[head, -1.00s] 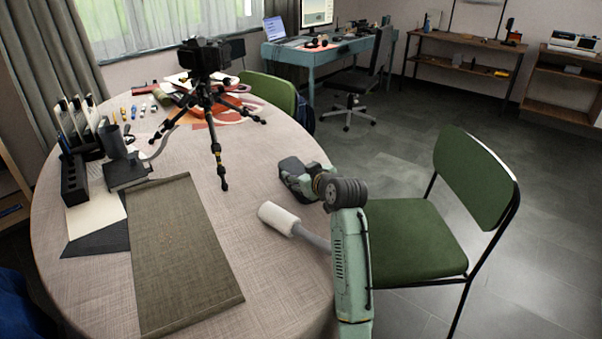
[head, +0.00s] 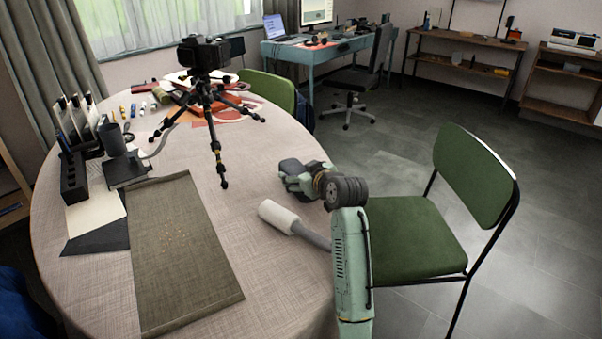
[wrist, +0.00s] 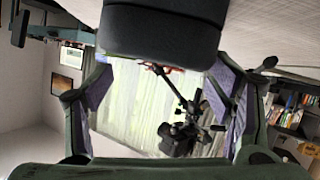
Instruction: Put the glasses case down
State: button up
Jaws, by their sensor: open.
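The dark blue-grey glasses case (head: 291,166) is at the right side of the round table, just beyond my gripper (head: 296,182). In the wrist view, the case (wrist: 160,32) fills the top middle against the pale tablecloth, in an upside-down picture. My gripper (wrist: 160,100) is open there, with its two fingers apart to the left and right below the case. The case looks to rest on the cloth; the exact contact is hidden. I see no finger closed on it.
A camera on a tripod (head: 205,85) stands behind the case. A white-ended cylinder (head: 279,217) is near my arm. A dark woven mat (head: 185,265) lies at left front, and a desk organiser (head: 73,180) stands beyond it. A green chair (head: 415,235) is at right.

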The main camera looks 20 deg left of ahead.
jog(key=b+v, duration=0.1)
jog(key=v, duration=1)
jog(key=shift+d+b, duration=0.25)
jog(key=shift+b, duration=0.15)
